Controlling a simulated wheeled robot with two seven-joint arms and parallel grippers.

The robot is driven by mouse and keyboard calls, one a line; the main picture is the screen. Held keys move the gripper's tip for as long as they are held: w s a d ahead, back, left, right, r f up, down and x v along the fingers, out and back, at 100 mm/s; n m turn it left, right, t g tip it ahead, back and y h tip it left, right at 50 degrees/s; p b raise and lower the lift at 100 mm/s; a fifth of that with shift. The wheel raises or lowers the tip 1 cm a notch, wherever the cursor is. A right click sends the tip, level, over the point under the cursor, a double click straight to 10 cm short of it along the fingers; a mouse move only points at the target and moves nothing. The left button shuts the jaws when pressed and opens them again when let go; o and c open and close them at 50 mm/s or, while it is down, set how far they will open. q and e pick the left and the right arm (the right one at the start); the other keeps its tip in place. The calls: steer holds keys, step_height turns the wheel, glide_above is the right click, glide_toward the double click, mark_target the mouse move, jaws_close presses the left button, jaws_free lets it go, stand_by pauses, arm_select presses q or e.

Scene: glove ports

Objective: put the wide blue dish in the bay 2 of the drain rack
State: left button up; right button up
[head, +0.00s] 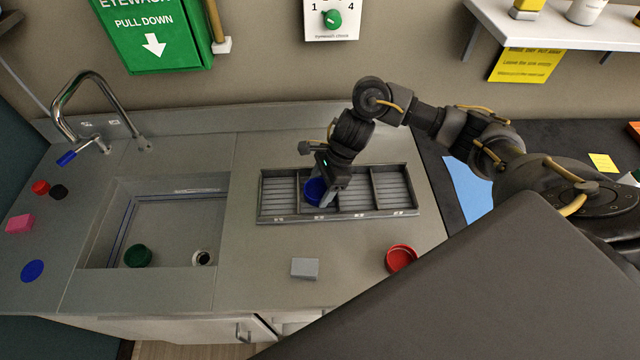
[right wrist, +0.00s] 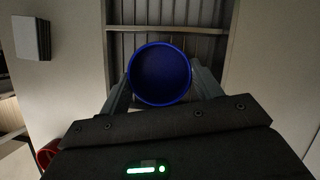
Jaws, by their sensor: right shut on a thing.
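The wide blue dish (head: 314,192) is round with a raised rim. My right gripper (head: 325,196) is shut on it, with a finger on either side in the right wrist view, where the dish (right wrist: 160,74) shows its open face. The drain rack (head: 290,218) is a grey, long tray with several slatted bays split by dividers. In the head view the dish appears over or in the second bay from the left; I cannot tell whether it touches the slats. Gripper and arm hide part of that bay. My left gripper is not in view.
A sink (head: 160,215) with a green dish (head: 138,256) lies left of the rack. A grey block (head: 305,268) and a red dish (head: 401,258) stand in front. A blue disc (head: 32,271) and pink block (head: 20,224) lie far left. The other bays look empty.

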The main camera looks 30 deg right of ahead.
steer(key=shift+f, duration=0.15)
steer(key=o, duration=0.7)
steer(key=shift+c, duration=0.2)
steer(key=shift+r, duration=0.3)
steer(key=b+v, duration=0.2)
steer(key=v, duration=0.9)
steer(key=shift+d+r, duration=0.2)
steer(key=shift+r, duration=0.15)
steer(key=shift+a+f, duration=0.1)
steer(key=shift+a, duration=0.05)
